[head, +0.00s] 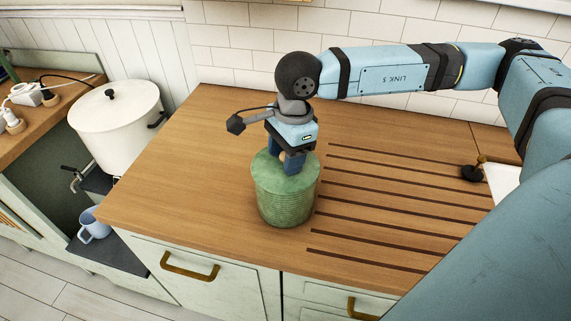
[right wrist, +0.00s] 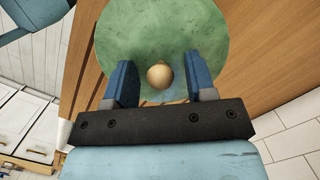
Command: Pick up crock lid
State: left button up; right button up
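The lid has a small round wooden knob (right wrist: 160,75). My right gripper (head: 290,165) points down over the lid from above. In the right wrist view its fingers (right wrist: 161,80) are open, one on each side of the knob, with a gap on both sides. My left gripper is not in view.
The wooden counter (head: 190,165) is clear left of the crock, with dark drainage grooves (head: 385,190) to its right. A white sink edge (head: 503,180) lies at far right. A white lidded pot (head: 118,125) and a blue mug (head: 93,226) stand at left. A tiled wall is behind.

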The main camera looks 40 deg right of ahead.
grip_shut()
jog(key=shift+r, duration=0.1)
notch_tip(320, 180, up, 20)
dwell(0.4)
